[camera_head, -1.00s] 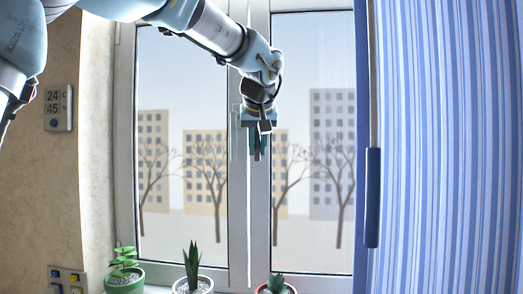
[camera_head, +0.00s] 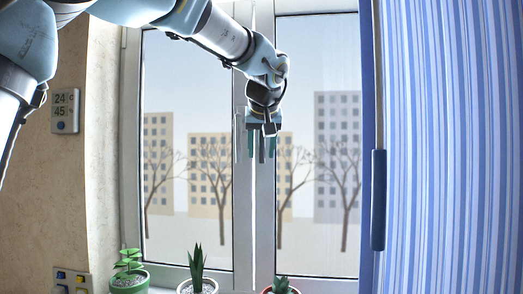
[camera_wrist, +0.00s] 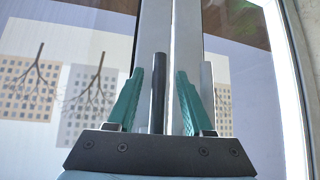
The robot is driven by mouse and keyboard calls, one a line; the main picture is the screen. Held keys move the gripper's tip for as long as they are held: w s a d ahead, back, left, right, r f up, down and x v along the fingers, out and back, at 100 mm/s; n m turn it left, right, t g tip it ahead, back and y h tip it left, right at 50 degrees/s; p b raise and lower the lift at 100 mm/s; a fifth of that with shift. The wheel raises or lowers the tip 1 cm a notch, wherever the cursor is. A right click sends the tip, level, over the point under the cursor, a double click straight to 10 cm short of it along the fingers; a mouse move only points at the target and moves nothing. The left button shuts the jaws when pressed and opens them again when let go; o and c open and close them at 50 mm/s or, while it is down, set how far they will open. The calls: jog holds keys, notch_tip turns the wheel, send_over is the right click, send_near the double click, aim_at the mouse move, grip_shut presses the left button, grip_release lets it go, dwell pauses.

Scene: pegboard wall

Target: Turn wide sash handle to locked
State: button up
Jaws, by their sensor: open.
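A dark, slim handle (camera_wrist: 158,95) stands upright between my two teal fingers in the wrist view. In the head view the dark handle (camera_head: 261,151) hangs straight down below my gripper's body, on the right sash's frame. My gripper (camera_head: 261,152) is open, with one finger on each side of the handle and a gap on both sides. In the wrist view my gripper (camera_wrist: 158,100) is open too. A light grey upright bar (camera_head: 237,137), perhaps the other sash's handle, is left of my fingers. My gripper hides the dark handle's upper end.
Potted plants (camera_head: 197,270) stand on the sill below. A striped blue curtain (camera_head: 450,150) and a rod with a blue grip (camera_head: 378,200) are to the right. A thermostat (camera_head: 65,111) and switches (camera_head: 72,280) are on the left wall.

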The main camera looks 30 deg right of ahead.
jog(key=b+v, duration=0.2)
jog(key=v, duration=0.8)
jog(key=shift+s+a+r, duration=0.2)
jog(key=shift+s+r, duration=0.05)
jog(key=w+a+f+g+y, duration=0.2)
jog(key=w+a+f, duration=0.3)
jog(key=a+f, duration=0.5)
jog(key=w+a+f+g+y, duration=0.1)
jog(key=w+a+f, duration=0.5)
jog(key=f, duration=0.7)
jog(key=s+a+f+n+g, duration=0.1)
jog(key=s+a+f, duration=0.4)
jog(key=a+f, duration=0.6)
jog(key=s+a+f+n+g, duration=0.2)
jog(key=s+a+f, duration=0.3)
jog(key=a+f, duration=0.6)
jog(key=shift+s+a+f+n+y, duration=0.15)
jog(key=shift+s+a+n+y, duration=0.25)
jog(key=shift+a+n, duration=0.25)
